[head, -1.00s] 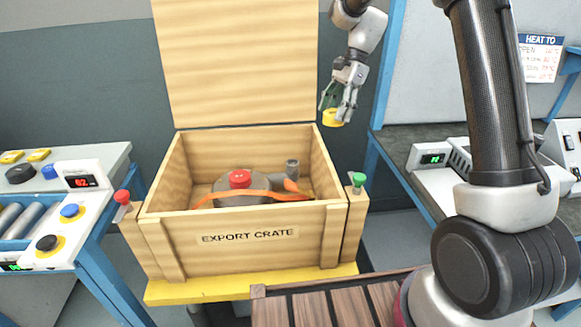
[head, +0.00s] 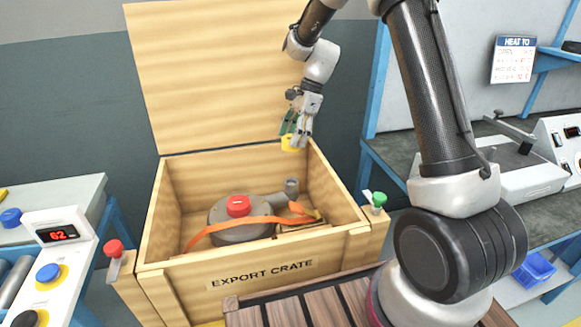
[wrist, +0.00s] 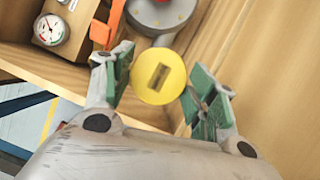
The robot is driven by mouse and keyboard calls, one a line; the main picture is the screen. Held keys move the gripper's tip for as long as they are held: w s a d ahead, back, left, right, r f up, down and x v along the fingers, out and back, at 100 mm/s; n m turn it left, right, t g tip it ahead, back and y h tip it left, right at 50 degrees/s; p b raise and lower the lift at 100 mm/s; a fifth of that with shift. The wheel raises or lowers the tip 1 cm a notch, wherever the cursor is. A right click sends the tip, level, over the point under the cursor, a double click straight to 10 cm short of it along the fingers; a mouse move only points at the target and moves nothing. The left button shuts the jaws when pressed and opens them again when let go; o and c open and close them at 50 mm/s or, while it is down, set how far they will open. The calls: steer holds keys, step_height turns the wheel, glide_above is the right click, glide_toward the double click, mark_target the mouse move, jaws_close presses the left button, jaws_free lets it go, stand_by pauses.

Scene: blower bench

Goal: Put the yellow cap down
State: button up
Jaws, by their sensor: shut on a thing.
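The yellow cap (head: 291,143) is held between the fingertips of my gripper (head: 298,138), above the back right part of the open crate. In the wrist view the cap (wrist: 158,76) is a round yellow disc with a slot in its face, between the green-padded fingers of my gripper (wrist: 164,92). Part of the right finger's contact with it is hard to make out. Below in the wooden export crate (head: 260,281) lies a grey round blower (head: 228,233) with a red cap (head: 238,206) on top and a pipe stub (head: 291,187) at its right.
The crate's lid (head: 215,80) stands open behind. An orange strap (head: 235,224) crosses the blower. A dial gauge (wrist: 50,30) shows in the wrist view. Red (head: 114,248) and green (head: 379,199) knobs flank the crate. Benches stand left and right.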

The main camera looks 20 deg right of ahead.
step_height(320, 180, down, 10)
steer(key=shift+f, duration=0.2)
steer(key=shift+f, duration=0.1)
steer(key=shift+f, duration=0.5)
steer(key=o, duration=0.9)
steer(key=shift+o, duration=0.2)
steer(key=shift+r, duration=0.1)
